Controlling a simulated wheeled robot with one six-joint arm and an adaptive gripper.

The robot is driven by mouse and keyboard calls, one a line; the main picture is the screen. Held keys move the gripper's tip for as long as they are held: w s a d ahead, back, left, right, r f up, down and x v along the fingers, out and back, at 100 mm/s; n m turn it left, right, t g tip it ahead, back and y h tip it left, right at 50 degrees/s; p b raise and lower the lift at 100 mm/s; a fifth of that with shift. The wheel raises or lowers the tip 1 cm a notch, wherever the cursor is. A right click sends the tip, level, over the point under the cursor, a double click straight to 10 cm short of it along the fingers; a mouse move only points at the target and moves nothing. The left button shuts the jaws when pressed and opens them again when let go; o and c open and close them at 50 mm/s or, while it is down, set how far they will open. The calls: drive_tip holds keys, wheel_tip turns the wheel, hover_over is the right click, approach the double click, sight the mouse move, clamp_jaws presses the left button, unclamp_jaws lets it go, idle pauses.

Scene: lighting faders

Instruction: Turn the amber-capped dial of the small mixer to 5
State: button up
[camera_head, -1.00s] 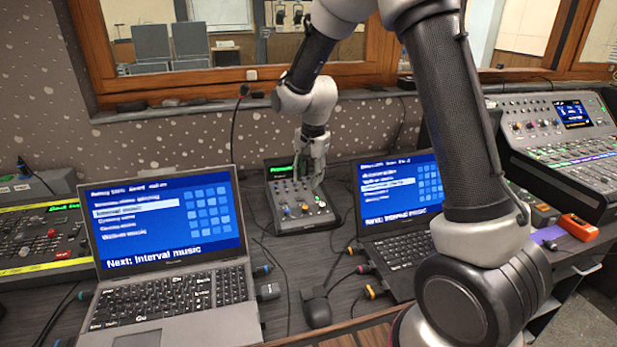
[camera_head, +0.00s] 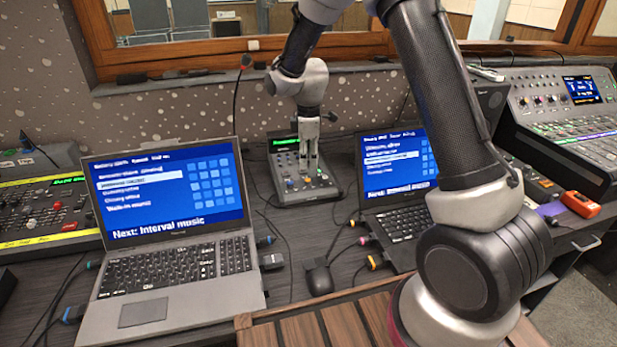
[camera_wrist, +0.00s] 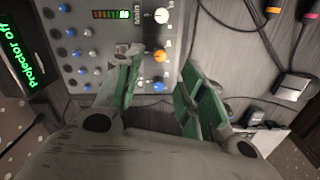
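The small mixer (camera_head: 322,190) stands on the desk between the two laptops, its green-lit display (camera_head: 286,143) at the back. In the wrist view its panel (camera_wrist: 108,45) shows small blue and white knobs. A column of larger dials there has a white-capped one (camera_wrist: 161,16), the amber-capped dial (camera_wrist: 160,56) and a blue-capped one (camera_wrist: 158,86). My gripper (camera_head: 309,168) points down over the mixer. In the wrist view my gripper (camera_wrist: 159,60) is open, its green-padded fingers either side of the amber-capped dial in the picture. Contact and the dial's setting cannot be told.
An open laptop (camera_head: 175,265) stands left of the mixer and another (camera_head: 398,232) close on its right. Larger consoles stand at far left (camera_head: 45,215) and far right (camera_head: 590,130).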

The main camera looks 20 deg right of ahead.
sight(309, 179)
drive_tip(key=shift+f, duration=0.2)
drive_tip(key=shift+n, duration=0.3)
drive_tip(key=f, duration=0.7)
drive_tip(key=shift+w+f, duration=0.2)
drive_tip(key=shift+w, duration=0.05)
drive_tip(key=shift+c, duration=0.2)
clamp_jaws()
